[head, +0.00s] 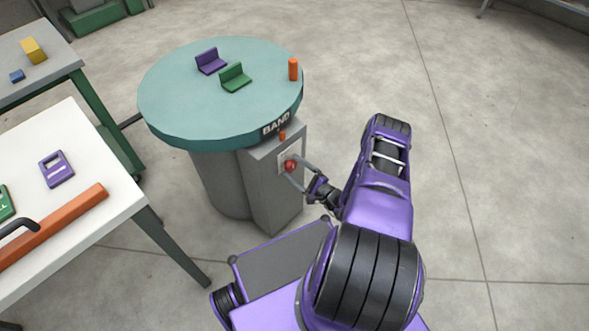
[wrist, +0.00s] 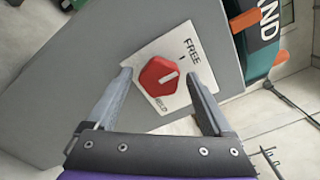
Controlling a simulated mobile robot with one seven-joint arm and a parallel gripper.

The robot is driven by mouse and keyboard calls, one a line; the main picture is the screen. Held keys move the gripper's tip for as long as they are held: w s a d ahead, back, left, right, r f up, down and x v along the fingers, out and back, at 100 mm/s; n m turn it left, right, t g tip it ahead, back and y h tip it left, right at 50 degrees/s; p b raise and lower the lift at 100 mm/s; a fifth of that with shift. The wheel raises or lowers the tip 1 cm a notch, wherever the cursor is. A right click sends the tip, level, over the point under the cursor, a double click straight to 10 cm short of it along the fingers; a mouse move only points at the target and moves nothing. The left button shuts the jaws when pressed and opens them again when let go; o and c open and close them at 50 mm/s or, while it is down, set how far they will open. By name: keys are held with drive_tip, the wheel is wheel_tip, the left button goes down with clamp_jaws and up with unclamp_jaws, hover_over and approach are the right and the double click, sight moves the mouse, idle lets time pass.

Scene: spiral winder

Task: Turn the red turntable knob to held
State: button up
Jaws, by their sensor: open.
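The red turntable knob (wrist: 158,88) sits on a white plate (wrist: 140,58) on the side of the grey box under the turntable. It also shows in the head view (head: 290,165). The plate reads FREE at its upper right and HELD at its lower left. A short white line on the knob lies toward its upper right; its exact setting is hard to tell. My gripper (wrist: 160,75) is open, with one finger on each side of the knob. Gaps show between fingers and knob in the wrist view. In the head view my gripper (head: 298,170) is at the knob.
The round teal turntable (head: 180,95) above carries a purple piece (head: 211,61), a green piece (head: 236,78) and an orange peg (head: 293,69). A BAND label (head: 276,124) is on its rim. A white table (head: 110,215) stands at left. The floor to the right is clear.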

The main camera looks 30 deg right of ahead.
drive_tip(key=shift+w, duration=0.1)
clamp_jaws()
idle(0.4)
drive_tip(key=shift+m, duration=0.3)
drive_tip(key=m, duration=0.5)
drive_tip(key=shift+m, duration=0.3)
drive_tip(key=m, duration=1.1)
drive_tip(key=shift+m, duration=0.4)
drive_tip(key=m, duration=0.5)
drive_tip(key=shift+m, duration=0.4)
